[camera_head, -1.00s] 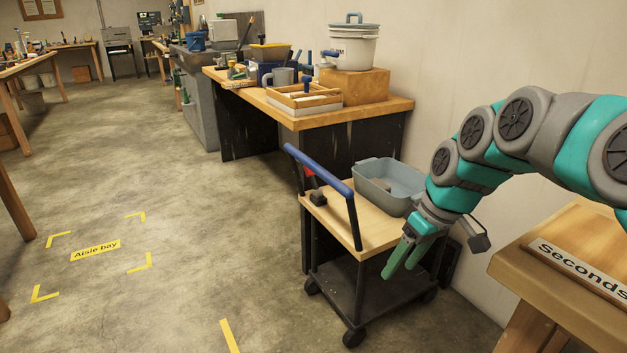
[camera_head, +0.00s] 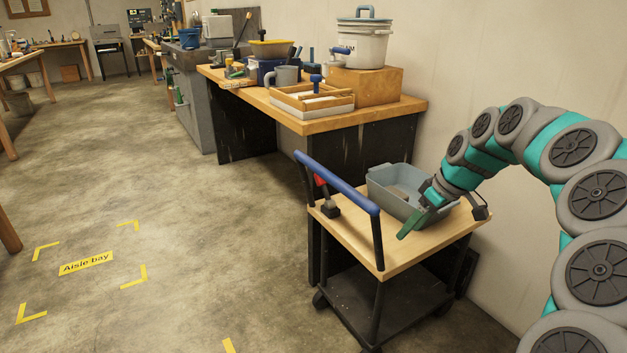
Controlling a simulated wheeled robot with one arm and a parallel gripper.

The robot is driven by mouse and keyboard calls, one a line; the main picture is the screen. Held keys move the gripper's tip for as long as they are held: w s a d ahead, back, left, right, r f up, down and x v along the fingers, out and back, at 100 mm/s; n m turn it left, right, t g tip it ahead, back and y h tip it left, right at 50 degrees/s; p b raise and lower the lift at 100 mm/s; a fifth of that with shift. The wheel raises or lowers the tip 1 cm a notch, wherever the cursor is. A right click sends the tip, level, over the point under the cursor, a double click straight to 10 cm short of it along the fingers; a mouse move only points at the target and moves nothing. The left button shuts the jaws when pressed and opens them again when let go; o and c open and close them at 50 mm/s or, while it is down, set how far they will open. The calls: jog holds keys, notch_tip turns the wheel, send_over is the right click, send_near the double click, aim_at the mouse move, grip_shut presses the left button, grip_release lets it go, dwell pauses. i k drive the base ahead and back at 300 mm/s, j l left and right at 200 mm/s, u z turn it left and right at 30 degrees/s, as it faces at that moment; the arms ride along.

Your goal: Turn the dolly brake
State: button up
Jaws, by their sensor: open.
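The dolly (camera_head: 367,241) is a cart with a wooden top, a black lower shelf and a blue push handle (camera_head: 337,181). A red lever (camera_head: 321,182) on a dark block (camera_head: 331,208), which looks like the brake, stands at the top's left end by the handle. A grey bin (camera_head: 384,187) sits at the top's far side. My gripper (camera_head: 417,222) is open and empty, over the right part of the top in front of the bin. It is well to the right of the red lever. Its fingers partly hide the bin's right end.
A workbench (camera_head: 369,113) with a wooden box, white bucket and tools stands behind the dolly. The wall is close on the right. Open floor lies to the left, with yellow corner marks around an "Aisle bay" label (camera_head: 86,263).

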aim_at(330, 202)
jog(key=i+j, duration=0.85)
jog(key=j, duration=0.1)
